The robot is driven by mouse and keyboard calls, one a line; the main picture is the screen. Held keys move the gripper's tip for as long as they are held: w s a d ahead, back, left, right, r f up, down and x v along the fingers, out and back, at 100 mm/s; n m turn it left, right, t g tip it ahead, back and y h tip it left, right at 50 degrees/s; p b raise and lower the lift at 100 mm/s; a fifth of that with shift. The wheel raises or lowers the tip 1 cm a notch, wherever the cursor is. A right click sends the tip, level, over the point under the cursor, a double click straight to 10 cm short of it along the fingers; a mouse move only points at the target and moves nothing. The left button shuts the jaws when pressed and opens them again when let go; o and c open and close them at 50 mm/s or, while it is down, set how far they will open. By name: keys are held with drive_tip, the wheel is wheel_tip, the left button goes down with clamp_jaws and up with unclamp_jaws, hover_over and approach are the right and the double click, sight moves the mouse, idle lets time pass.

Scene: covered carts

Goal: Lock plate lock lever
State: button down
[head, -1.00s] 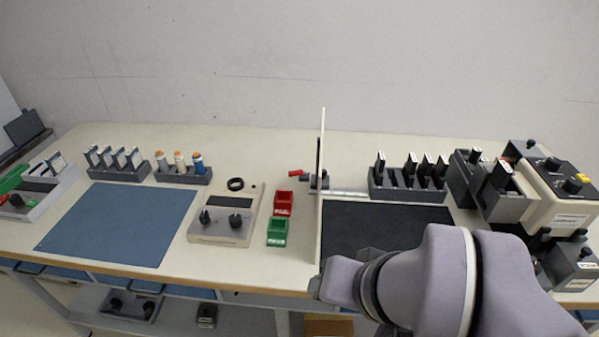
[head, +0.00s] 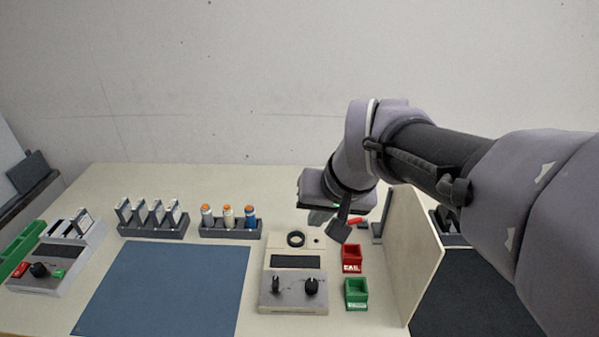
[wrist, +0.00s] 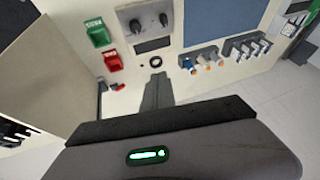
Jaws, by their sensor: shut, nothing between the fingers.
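The lock lever (head: 356,220) has a small red handle and sits on the table beside the upright divider, behind the red bin. In the wrist view the red handle (wrist: 118,87) shows left of my fingers, with a small grey mount next to it. My gripper (head: 340,232) is above the back of the table, close to the lever in the head view and apart from it in the wrist view. In the wrist view my gripper (wrist: 156,78) is shut and empty. My gripper and arm partly cover the lever's mount in the head view.
A beige divider (head: 425,255) stands right of the lever. The red bin (head: 352,258) and green bin (head: 356,293) stand in front of it. A control box (head: 294,290) with knobs and a black ring (head: 296,239) are to the left. The blue mat (head: 165,285) is clear.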

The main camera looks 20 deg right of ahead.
drive_tip(key=w+d+n+p, duration=0.1)
drive_tip(key=w+d+p, duration=0.2)
drive_tip(key=w+d, duration=0.5)
drive_tip(key=n+g+h+p, duration=0.1)
drive_tip(key=n+p, duration=0.2)
drive_tip(key=p, duration=0.2)
hover_over(357, 221)
drive_tip(key=w+a, duration=0.1)
drive_tip(key=w, duration=0.2)
wheel_tip(357, 221, down, 16)
drive_tip(key=shift+f, duration=0.4)
drive_tip(key=x, duration=0.4)
drive_tip(key=b+x, duration=0.1)
drive_tip(key=x, duration=0.4)
drive_tip(key=shift+s+a+f, duration=0.1)
drive_tip(key=shift+f, duration=0.25)
drive_tip(key=shift+s+f, duration=0.2)
drive_tip(key=shift+f, duration=0.05)
drive_tip(key=s, duration=0.3)
drive_tip(key=shift+s+r, duration=0.15)
drive_tip(key=shift+r, duration=0.05)
drive_tip(key=shift+f, duration=0.1)
